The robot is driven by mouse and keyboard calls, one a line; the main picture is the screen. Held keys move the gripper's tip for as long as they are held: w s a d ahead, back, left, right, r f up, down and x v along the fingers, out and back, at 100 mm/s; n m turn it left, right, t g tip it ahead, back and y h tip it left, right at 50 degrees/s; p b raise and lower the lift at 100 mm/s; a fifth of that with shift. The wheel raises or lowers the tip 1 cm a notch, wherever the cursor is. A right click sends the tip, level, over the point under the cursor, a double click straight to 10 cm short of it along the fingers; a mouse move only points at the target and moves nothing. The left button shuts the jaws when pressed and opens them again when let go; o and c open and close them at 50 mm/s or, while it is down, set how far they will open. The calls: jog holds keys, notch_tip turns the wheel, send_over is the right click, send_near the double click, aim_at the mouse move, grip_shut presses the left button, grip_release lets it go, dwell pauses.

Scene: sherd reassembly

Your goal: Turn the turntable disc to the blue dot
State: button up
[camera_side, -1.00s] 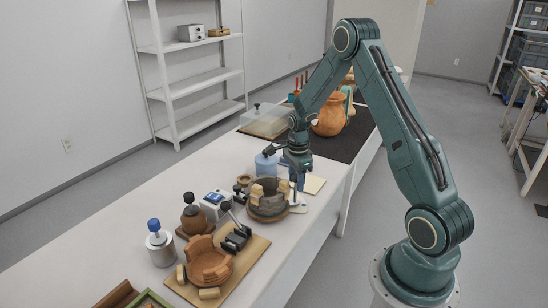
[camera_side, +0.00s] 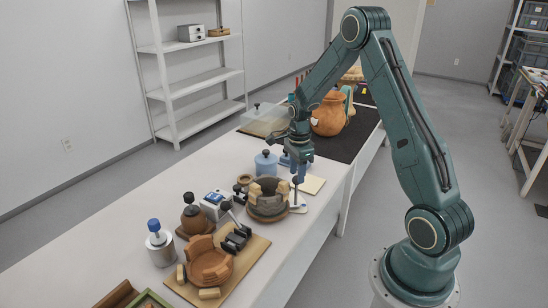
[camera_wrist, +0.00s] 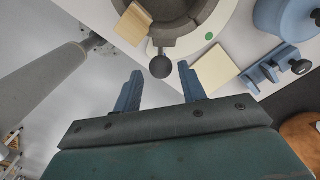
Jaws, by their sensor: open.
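The turntable disc (camera_side: 266,214) is a dark grey round piece with tan blocks and curved sherds on it. It also shows at the top of the wrist view (camera_wrist: 196,38). A dark round knob (camera_wrist: 160,67) stands at its near edge. My gripper (camera_wrist: 160,72) is open, its blue fingers on either side of the knob in the wrist view; I cannot tell whether they touch it. In the side view my gripper (camera_side: 297,181) is above the disc's right edge.
A blue jar (camera_side: 266,164) stands behind the disc, and a cream pad (camera_side: 312,184) lies to its right. A board (camera_side: 247,262) with a terracotta bowl (camera_side: 209,263) is at the front. A brown jug (camera_side: 328,117) stands farther back on the dark mat.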

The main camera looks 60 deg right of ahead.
jog(key=shift+r, duration=0.9)
jog(key=shift+r, duration=0.1)
jog(key=shift+a+r, duration=0.2)
jog(key=shift+r, duration=0.15)
jog(key=s+a+r+n+t, duration=0.1)
jog(key=s+a+r+n, duration=0.2)
jog(key=a+r+n, duration=0.4)
jog(key=s+a+r+n+t, duration=0.1)
jog(key=s+a+r+n, duration=0.1)
jog(key=a+r+n, duration=0.5)
jog(key=s+a+r+n+t, duration=0.1)
jog(key=s+a+r+n, duration=0.3)
jog(key=s, duration=0.3)
jog(key=s+a+r+n+t, duration=0.2)
jog(key=s+a+r+n, duration=0.1)
jog(key=s+a+n, duration=0.2)
jog(key=s+n, duration=0.2)
jog(key=s, duration=0.1)
jog(key=shift+s+r+t, duration=0.3)
jog(key=shift+r, duration=0.1)
